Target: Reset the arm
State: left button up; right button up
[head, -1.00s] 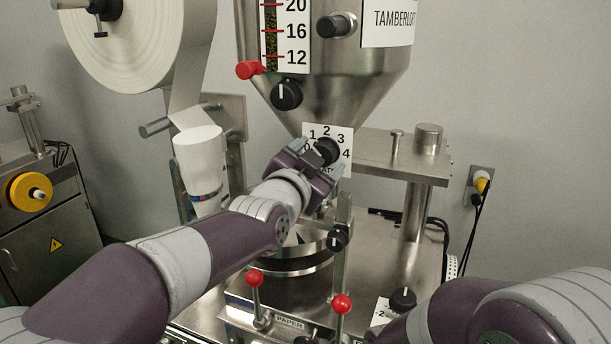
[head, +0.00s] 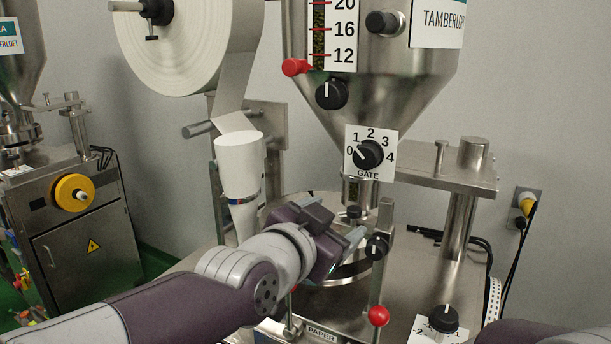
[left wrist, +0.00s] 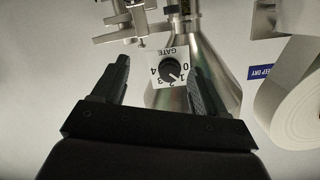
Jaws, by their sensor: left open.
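My left arm comes in from the left in the head view. Its gripper (head: 350,240) is beside the black knob on the upright post, below the gate dial. In the left wrist view the gripper (left wrist: 160,85) has its fingers wide apart with nothing between them. The gate dial (head: 368,155) is a black knob on a white plate marked 0 to 4, its pointer near 1. It also shows beyond the fingers in the left wrist view (left wrist: 171,69), apart from them. Only a purple part of my right arm shows at the lower right; its gripper is out of view.
A steel hopper (head: 420,75) stands above the dial. A paper roll (head: 190,45) and a white paper tube (head: 240,165) stand left of it. A red-knobbed lever (head: 378,316), a post knob (head: 377,246) and a lower dial (head: 444,319) are near the arm.

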pick_arm(q)
jog(key=s+a+f+n+g+y, duration=0.1)
jog(key=a+f+n+g+y, duration=0.15)
jog(key=f, duration=0.55)
jog(key=s+a+f+n+g+y, duration=0.15)
jog(key=a+f, duration=0.25)
jog(key=f, duration=0.4)
jog(key=s+a+f+n+g+y, duration=0.2)
jog(key=s+a+f, duration=0.4)
jog(key=a+f, duration=0.3)
jog(key=s+a+f+n+g+y, duration=0.3)
jog(key=s+a+f+g, duration=0.3)
jog(key=a+f, duration=0.3)
jog(key=shift+s+a+f+n, duration=0.2)
jog(key=shift+a+f+n, duration=0.1)
jog(key=shift+a+n, duration=0.75)
